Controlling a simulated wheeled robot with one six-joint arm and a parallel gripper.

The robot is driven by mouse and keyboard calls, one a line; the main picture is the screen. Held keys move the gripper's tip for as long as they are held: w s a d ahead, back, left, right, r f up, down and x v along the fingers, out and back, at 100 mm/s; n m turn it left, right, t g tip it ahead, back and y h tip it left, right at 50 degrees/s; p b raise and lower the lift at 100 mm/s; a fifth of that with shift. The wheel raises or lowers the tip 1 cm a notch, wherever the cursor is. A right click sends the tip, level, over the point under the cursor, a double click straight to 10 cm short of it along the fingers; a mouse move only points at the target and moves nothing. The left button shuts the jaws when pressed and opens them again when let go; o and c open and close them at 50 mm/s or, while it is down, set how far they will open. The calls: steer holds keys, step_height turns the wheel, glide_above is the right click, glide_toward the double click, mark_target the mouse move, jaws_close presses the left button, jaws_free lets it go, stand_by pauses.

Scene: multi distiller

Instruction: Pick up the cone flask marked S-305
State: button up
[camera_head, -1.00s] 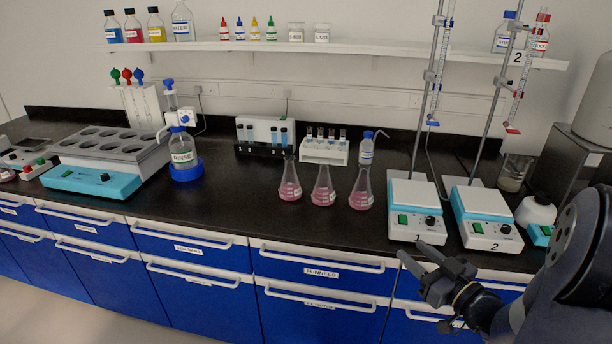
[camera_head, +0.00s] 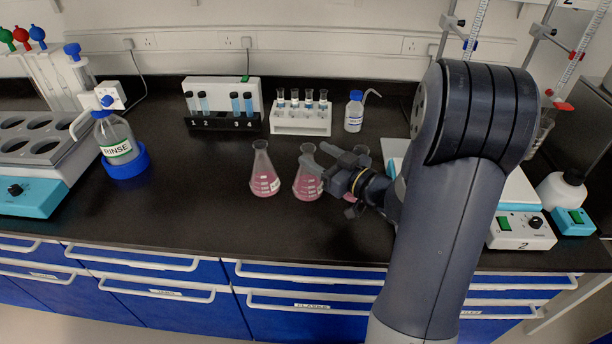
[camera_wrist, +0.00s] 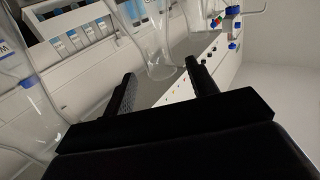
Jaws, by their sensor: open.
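Three cone flasks with pink liquid stand on the black bench in the head view: a left flask (camera_head: 264,172), a middle flask (camera_head: 306,186), and a right one (camera_head: 361,150) mostly hidden behind my gripper. Their labels are too small to read. My gripper (camera_head: 319,156) is open, its fingertips overlapping the upper part of the middle flask in this view; I cannot tell whether they touch it. In the wrist view the open fingers (camera_wrist: 162,84) have no object clearly between them. A clear flask (camera_wrist: 155,45) stands beyond them, and more clear glass (camera_wrist: 30,105) is at the left.
Behind the flasks stand a tube rack (camera_head: 300,120), a black rack (camera_head: 222,122) and a wash bottle (camera_head: 354,112). A rinse bottle (camera_head: 118,140) is at left. Hotplate 2 (camera_head: 522,230) is right of my arm. Bench in front of the flasks is clear.

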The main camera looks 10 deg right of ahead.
mark_target(304, 148)
steer(key=shift+p+x, duration=0.55)
steer(key=shift+x, duration=2.25)
steer(key=shift+f, duration=0.1)
steer(key=shift+c, duration=0.5)
jaws_close()
